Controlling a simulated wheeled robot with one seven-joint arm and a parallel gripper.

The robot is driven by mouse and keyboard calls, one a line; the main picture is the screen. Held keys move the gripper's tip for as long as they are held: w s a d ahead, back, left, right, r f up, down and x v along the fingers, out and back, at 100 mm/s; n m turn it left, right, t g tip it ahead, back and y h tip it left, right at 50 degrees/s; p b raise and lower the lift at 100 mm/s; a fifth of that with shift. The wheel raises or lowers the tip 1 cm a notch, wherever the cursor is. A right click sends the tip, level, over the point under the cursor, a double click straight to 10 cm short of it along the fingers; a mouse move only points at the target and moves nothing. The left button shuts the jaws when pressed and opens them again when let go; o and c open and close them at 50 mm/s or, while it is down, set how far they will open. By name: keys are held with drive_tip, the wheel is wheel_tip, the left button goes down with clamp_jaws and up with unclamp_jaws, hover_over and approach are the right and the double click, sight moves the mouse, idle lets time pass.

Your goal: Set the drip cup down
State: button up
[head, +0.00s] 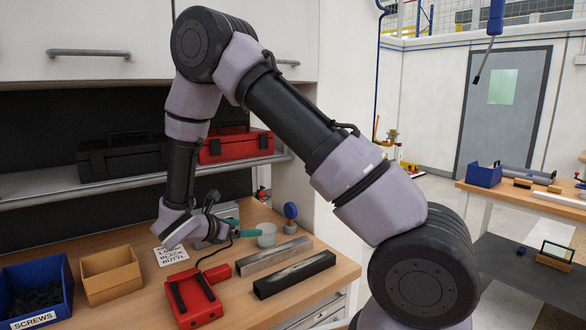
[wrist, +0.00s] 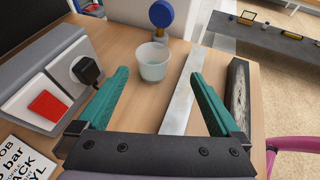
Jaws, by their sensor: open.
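The drip cup (head: 266,234) is a small, whitish, translucent cup. It stands upright on the wooden bench (head: 225,262), near the bench's back right. In the wrist view the cup (wrist: 152,66) appears just beyond the fingertips, between their lines, with bare wood around its base. My gripper (head: 247,233) is low over the bench, left of the cup in the head view. Its two teal fingers show wide apart in the wrist view (wrist: 160,74), with nothing held between them. Neither finger visibly touches the cup.
A blue round gauge (head: 291,212) stands right behind the cup. A light metal bar (head: 273,256) and a dark bar (head: 294,275) lie in front. A red device (head: 194,297), a grey socket box (wrist: 58,85), a printed card (head: 171,255) and bins (head: 110,274) occupy the left.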

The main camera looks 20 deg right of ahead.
drive_tip(key=s+d+r+m+g+y, duration=0.25)
drive_tip(key=s+d+r+m, duration=0.25)
drive_tip(key=d+r+m, duration=0.25)
drive_tip(key=s+d+r+m+g+y, duration=0.2)
drive_tip(key=s+d+r+m+g, duration=0.25)
drive_tip(key=d+r+m, duration=0.35)
drive_tip(key=s+a+r+m+t+y, duration=0.1)
drive_tip(key=s+r+m+t+y, duration=0.5)
drive_tip(key=s+r+m, duration=0.7)
drive_tip(key=shift+a+r+m+y, duration=0.15)
drive_tip(key=shift+r+m+y, duration=0.3)
drive_tip(key=shift+r+y, duration=0.45)
drive_tip(key=shift+c, duration=0.3)
